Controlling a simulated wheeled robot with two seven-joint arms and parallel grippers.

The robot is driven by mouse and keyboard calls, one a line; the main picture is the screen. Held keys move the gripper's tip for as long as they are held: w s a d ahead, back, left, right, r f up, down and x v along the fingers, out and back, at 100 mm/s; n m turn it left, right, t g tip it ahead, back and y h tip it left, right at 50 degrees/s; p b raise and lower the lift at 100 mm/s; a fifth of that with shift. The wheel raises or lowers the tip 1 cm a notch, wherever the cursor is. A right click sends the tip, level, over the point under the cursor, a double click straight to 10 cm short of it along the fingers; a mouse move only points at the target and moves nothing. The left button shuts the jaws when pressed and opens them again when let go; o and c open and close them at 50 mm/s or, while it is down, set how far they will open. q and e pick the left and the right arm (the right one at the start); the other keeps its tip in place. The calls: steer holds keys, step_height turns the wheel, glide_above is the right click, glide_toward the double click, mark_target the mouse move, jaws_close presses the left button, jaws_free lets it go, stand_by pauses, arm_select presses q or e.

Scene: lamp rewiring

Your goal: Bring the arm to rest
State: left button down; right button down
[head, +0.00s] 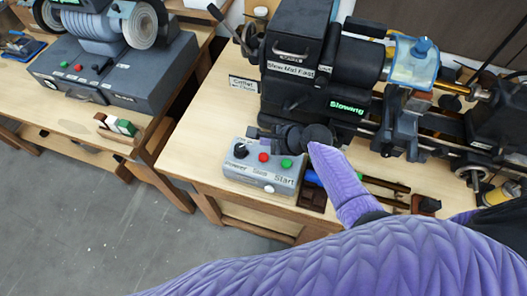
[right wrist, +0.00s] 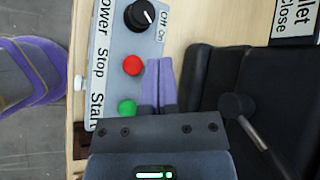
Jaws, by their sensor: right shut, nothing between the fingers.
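My right gripper (head: 254,132) is shut and empty. It hangs over the back edge of the grey control box (head: 262,180), beside the black lathe. In the right wrist view its two purple fingers (right wrist: 158,64) lie together beside the box's red Stop button (right wrist: 132,65) and green Start button (right wrist: 127,107). The black power knob (right wrist: 139,15) is at the top there, near Off and On marks. My purple right arm crosses the lower right of the head view. My left gripper is not in view.
The lathe (head: 288,98) shows "Slowing" on its green display (head: 347,107). A clear blue guard (head: 414,64) covers its work area. Tools in a dark tray (head: 313,196) lie right of the box. A grinder bench (head: 110,75) stands left. Bare floor (head: 90,225) lies at lower left.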

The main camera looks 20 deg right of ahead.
stand_by(0.6)
steer(key=s+d+r+n+g+h, duration=0.1)
steer(key=s+r+n+g+h, duration=0.2)
steer(key=s+n, duration=0.8)
steer(key=s+d+r+n+g+h, duration=0.15)
steer(key=s+r+n, duration=0.35)
steer(key=s+n, duration=0.55)
step_height(320, 180, down, 28)
steer(key=s+h+b, duration=0.1)
steer(key=s+b, duration=0.1)
steer(key=b, duration=0.9)
steer(key=s+d+f+g+b, duration=0.1)
steer(key=s+f+b, duration=0.3)
steer(key=s+f, duration=0.3)
steer(key=s+d+f+g+b, duration=0.1)
steer(key=s+f+b, duration=0.4)
steer(key=f, duration=0.9)
steer(key=shift+s+d+f, duration=0.25)
steer(key=shift+s+d, duration=0.45)
steer(key=shift+s, duration=0.3)
steer(key=shift+n, duration=0.25)
